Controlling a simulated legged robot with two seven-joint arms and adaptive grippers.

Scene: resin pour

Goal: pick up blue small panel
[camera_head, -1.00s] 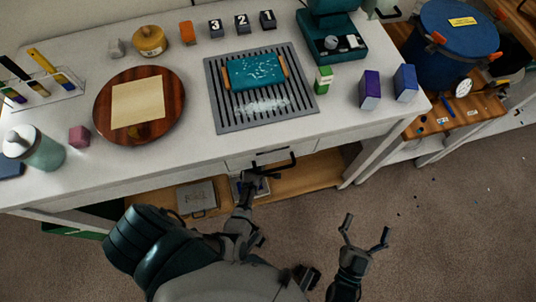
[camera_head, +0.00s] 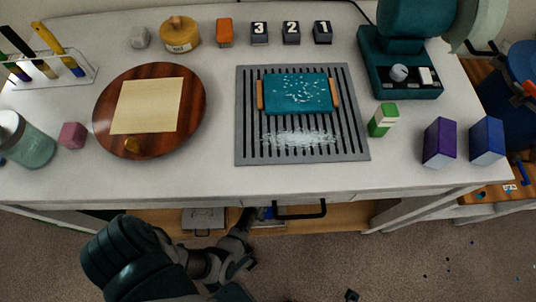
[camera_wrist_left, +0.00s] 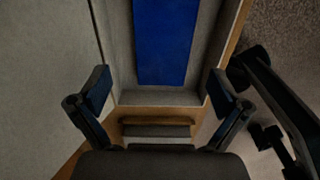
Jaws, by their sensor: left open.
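The blue small panel (camera_wrist_left: 166,40) lies flat inside a grey walled tray in the left wrist view, and its far end is cut off by the top edge. In the head view only a small blue patch of it (camera_head: 266,213) shows under the table. My left gripper (camera_wrist_left: 160,92) is open and empty, its fingers spread to either side of the tray's near end, short of the panel. In the head view its fingers (camera_head: 248,216) reach under the table front and are partly hidden. Of my right gripper, only a small dark tip may show at the bottom edge.
A black drawer handle (camera_head: 300,210) sticks out above the shelf (camera_head: 345,218), close to my left gripper. A grey case (camera_head: 203,219) stands on the shelf to the left. The white tabletop (camera_head: 215,178) above carries a grilled mat, a round wooden board and several blocks.

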